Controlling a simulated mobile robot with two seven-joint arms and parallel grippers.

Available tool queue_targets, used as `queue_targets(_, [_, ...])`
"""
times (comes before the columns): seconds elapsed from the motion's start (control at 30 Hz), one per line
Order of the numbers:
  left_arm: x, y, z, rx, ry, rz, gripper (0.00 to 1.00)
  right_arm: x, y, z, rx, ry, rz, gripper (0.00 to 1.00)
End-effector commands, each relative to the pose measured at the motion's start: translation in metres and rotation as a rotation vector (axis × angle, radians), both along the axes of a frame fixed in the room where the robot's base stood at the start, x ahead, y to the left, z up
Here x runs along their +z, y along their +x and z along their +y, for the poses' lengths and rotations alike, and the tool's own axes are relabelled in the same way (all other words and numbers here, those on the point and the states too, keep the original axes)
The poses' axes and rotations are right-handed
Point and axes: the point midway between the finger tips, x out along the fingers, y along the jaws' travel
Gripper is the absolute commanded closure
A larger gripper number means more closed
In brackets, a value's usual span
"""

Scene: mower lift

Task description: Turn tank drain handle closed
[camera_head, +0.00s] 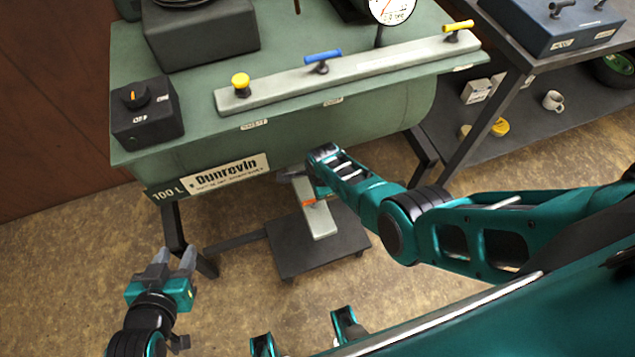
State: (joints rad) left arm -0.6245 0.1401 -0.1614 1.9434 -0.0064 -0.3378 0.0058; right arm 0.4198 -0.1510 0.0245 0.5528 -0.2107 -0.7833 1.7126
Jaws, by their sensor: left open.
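A green tank (300,125) with a "Dunrevin" plate stands on dark legs. Below it, a pale block (320,221) stands over a dark low platform, with a small orange-red bar (309,203) on it that may be the drain handle; its turn position cannot be told. My left gripper (175,264) is open and empty at the lower left, away from the tank and block.
On the tank top, a pale rail (400,65) carries a blue handle (323,56) and yellow handles, with a gauge (391,10) behind. The dark platform (290,258) has small feet. A shelf bench stands at right.

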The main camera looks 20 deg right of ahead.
Motion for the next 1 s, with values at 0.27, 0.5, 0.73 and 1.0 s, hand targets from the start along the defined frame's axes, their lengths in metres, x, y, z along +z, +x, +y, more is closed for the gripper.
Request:
queue_targets(0.27, [0.022, -0.003, 0.003, 0.004, 0.004, 0.005, 0.57, 0.023, -0.004, 0.0, 0.0, 0.0, 0.0, 0.61])
queue_targets(0.5, [0.025, -0.002, 0.0, -0.001, 0.0, 0.004, 0.57, 0.024, -0.005, 0.0, 0.0, 0.0, 0.0, 0.61])
queue_targets(0.73, [0.025, -0.003, -0.001, -0.004, 0.001, 0.005, 0.57, 0.024, -0.005, 0.0, 0.0, 0.0, 0.0, 0.61])
queue_targets(1.0, [0.027, 0.0, -0.001, -0.004, 0.001, 0.0, 0.57, 0.024, -0.005, 0.0, 0.0, 0.0, 0.0, 0.61])
